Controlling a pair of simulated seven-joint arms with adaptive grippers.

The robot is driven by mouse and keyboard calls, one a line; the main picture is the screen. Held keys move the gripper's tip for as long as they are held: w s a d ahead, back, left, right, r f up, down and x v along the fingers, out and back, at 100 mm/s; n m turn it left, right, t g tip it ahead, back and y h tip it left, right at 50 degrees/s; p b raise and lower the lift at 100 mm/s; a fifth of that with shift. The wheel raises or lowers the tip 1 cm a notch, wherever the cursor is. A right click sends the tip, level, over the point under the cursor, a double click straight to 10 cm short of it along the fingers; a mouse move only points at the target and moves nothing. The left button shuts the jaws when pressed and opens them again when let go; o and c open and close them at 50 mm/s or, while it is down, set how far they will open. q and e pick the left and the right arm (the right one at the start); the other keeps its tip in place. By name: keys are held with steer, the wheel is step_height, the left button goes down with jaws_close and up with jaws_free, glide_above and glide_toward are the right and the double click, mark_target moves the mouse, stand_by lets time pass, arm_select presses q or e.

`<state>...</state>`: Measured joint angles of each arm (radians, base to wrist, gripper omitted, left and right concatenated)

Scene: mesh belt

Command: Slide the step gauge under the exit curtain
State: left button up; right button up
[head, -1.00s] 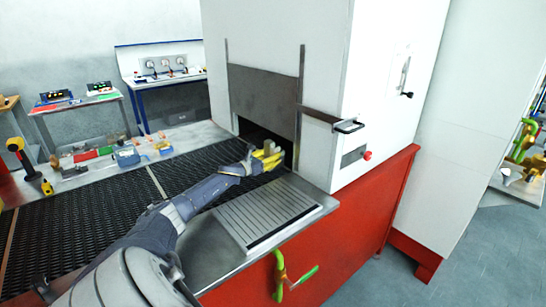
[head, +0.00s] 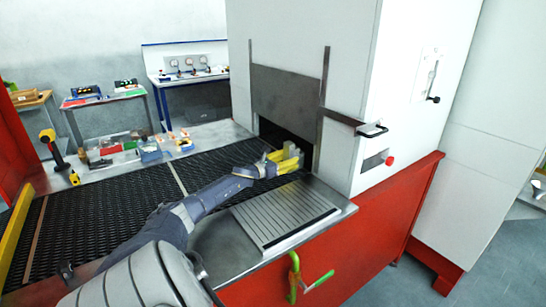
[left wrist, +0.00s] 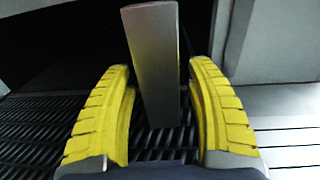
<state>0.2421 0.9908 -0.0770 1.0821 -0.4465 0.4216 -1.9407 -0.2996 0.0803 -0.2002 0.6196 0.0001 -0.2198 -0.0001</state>
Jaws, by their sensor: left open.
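A plain grey bar (left wrist: 155,60), which I take to be the step gauge, stands out between my finger pads in the left wrist view, over the black mesh belt. In the head view I cannot make it out clearly among the fingers. My left gripper (head: 286,161) has yellow ribbed fingers and is at the mouth of the dark opening, low over the belt. It is open, with the bar between its fingers (left wrist: 164,115) and narrow gaps beside it. The exit curtain (head: 287,95) is a grey panel hanging above the opening. My right gripper is out of view.
The mesh belt (head: 105,215) runs left from the opening. A ribbed metal plate (head: 285,212) lies in front of it. A handle (head: 371,130) sticks out from the white housing. Green levers (head: 296,280) are on the red base. Small items (head: 150,150) line the belt's far side.

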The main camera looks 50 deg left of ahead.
arm_select(q)
steer(key=shift+s, duration=4.75)
